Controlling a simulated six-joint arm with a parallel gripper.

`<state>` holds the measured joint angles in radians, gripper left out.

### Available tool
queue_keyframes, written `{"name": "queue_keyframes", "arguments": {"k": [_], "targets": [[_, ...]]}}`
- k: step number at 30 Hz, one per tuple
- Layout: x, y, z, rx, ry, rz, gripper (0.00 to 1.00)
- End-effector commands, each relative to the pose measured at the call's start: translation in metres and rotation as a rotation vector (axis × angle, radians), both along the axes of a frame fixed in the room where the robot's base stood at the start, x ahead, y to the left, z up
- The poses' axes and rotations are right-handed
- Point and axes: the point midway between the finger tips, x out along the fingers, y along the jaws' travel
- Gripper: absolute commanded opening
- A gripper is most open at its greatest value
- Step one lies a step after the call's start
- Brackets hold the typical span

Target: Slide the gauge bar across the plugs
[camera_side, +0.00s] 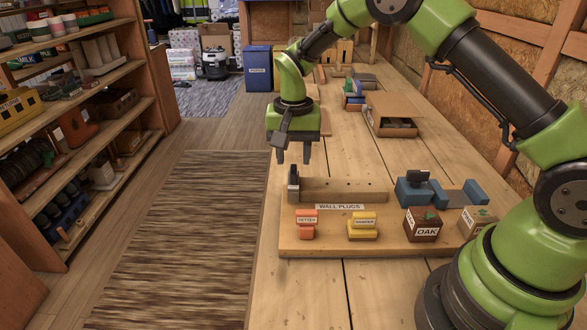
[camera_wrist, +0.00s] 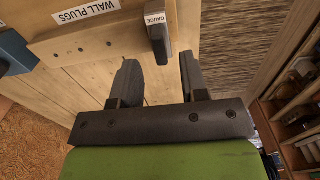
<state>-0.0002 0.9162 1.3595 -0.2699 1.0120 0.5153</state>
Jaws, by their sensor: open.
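The gauge bar (camera_side: 293,182) is a small dark upright piece with a pale face. It stands at the left end of a wooden rail with small dark holes (camera_side: 345,190) on a wooden board. In the wrist view the gauge bar (camera_wrist: 158,44) carries a GAUGE label. My gripper (camera_side: 293,157) points down just above and behind the bar, its fingers apart and empty. In the wrist view the bar lies just beyond the gap between my fingertips (camera_wrist: 157,66). I cannot clearly tell plugs in the rail's holes.
The board's WALL PLUGS label (camera_side: 340,206) lies before the rail. Orange (camera_side: 306,225) and yellow (camera_side: 363,227) labelled blocks, and an OAK cube (camera_side: 422,225), stand in front. A blue fixture (camera_side: 414,191) stands right of the rail. An open cardboard box (camera_side: 392,114) is farther back.

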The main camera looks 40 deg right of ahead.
Motion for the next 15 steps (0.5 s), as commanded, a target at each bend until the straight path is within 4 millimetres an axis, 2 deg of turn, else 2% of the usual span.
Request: {"name": "queue_keyframes", "arguments": {"k": [1,6,15], "targets": [[-0.001,0.000,-0.010,0.001,0.005,0.001,0.40],[-0.001,0.000,-0.032,0.001,0.002,0.000,0.40],[0.000,0.000,-0.040,0.001,-0.001,0.001,0.40]]}}
